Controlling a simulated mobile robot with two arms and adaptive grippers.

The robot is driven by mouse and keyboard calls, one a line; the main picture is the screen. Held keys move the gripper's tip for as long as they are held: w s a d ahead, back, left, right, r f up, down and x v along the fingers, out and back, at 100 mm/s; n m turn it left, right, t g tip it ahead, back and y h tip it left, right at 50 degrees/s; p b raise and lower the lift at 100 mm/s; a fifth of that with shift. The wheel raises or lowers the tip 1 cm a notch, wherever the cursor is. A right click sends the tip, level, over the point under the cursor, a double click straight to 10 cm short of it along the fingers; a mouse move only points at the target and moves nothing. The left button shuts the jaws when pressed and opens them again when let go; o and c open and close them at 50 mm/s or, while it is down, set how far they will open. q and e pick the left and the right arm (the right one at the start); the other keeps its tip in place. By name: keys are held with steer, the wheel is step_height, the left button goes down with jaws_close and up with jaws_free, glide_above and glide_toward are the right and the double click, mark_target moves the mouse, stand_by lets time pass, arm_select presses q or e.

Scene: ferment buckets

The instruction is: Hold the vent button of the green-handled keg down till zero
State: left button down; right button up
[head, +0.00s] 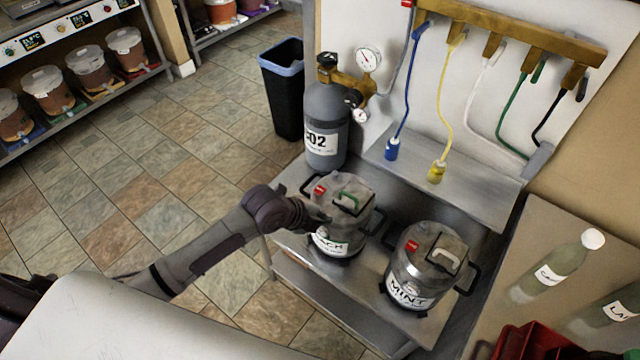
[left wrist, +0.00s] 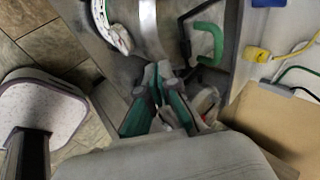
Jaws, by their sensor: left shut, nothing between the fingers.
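The green-handled keg (head: 357,228) stands upright on the metal bench, with a green grip (head: 349,203) on its lid and a red tag at the lid's left. My left gripper (head: 322,217) is at the keg's left side, near the lid's edge; I cannot tell if it touches. It is shut and empty. In the left wrist view the gripper's teal-padded fingers (left wrist: 160,78) point up the picture, and a green handle (left wrist: 211,45) shows to their right. I cannot make out the vent button or a gauge reading. My right gripper is not in view.
The white-handled MINT keg (head: 427,265) stands close to the right. A grey CO2 cylinder (head: 325,112) with gauges stands behind. Coloured hoses, including a blue one (head: 391,150) and a yellow one (head: 437,172), hang from a brass manifold.

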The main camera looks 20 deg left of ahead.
mark_target(318, 190)
arm_select(q)
steer(key=w+r+m, duration=0.1)
steer(key=r+m, duration=0.1)
steer(key=w+r+m, duration=0.2)
steer(key=w+a+r+m, duration=0.1)
steer(key=r+m, duration=0.1)
steer(key=shift+w+h, duration=0.15)
steer(key=shift+h, duration=0.15)
steer(key=w+a+r+m, duration=0.3)
steer(key=w+r+m, duration=0.1)
steer(key=r+m, duration=0.1)
steer(key=shift+w+r+m+t+p, duration=0.15)
steer(key=shift+w+m+t+p, duration=0.15)
steer(key=shift+m+t, duration=0.15)
steer(key=shift+a, duration=0.1)
step_height(318, 190, down, 8)
steer(key=b, duration=0.5)
steer(key=shift+b, duration=0.35)
steer(key=shift+f+b, duration=0.4)
